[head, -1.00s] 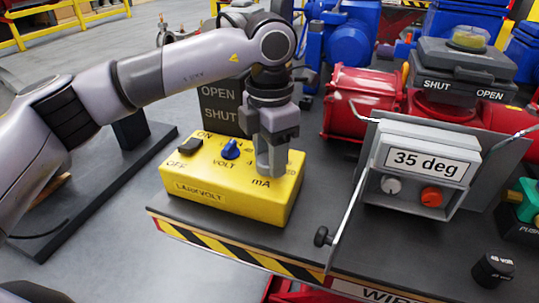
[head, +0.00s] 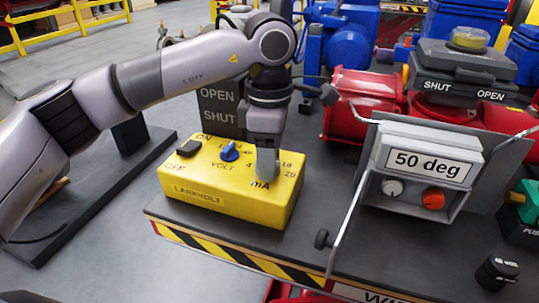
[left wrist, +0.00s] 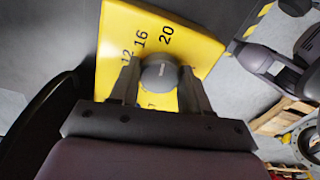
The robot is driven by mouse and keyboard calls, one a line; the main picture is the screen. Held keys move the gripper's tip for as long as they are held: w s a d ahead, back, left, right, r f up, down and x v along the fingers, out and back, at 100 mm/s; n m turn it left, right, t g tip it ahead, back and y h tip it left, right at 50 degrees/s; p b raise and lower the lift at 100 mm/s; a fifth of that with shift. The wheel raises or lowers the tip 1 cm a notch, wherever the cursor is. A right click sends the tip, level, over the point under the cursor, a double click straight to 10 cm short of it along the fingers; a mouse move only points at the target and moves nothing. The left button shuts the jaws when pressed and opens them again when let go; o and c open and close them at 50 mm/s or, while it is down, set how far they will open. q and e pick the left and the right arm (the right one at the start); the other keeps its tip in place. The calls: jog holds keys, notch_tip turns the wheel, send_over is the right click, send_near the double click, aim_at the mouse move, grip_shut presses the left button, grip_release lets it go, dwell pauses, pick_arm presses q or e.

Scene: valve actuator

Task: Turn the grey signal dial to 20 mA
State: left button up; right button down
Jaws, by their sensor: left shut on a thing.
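The grey signal dial (left wrist: 158,74) sits on top of the yellow box (head: 226,202), by the "mA" label. My left gripper (head: 267,166) points down at it and is shut on it. In the left wrist view the two fingers stand on either side of the dial. A short pale mark shows on the dial's face; the exact value it points to is hard to tell. The numbers 12, 16 and 20 (left wrist: 167,35) show around it. In the head view the gripper hides the dial. My right gripper is not in view.
A blue knob (head: 229,151) and a black switch (head: 189,148) sit on the same box, left of my gripper. A grey display (head: 427,162) on the right reads "50 deg". A thin metal rod (head: 352,187) rises between the box and the display.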

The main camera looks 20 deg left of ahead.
pick_arm(q)
jog(key=shift+r, duration=0.1)
dwell(0.4)
jog(key=o, duration=1.1)
jog(key=shift+c, duration=0.2)
notch_tip(320, 180, up, 7)
jog(key=shift+r, duration=0.1)
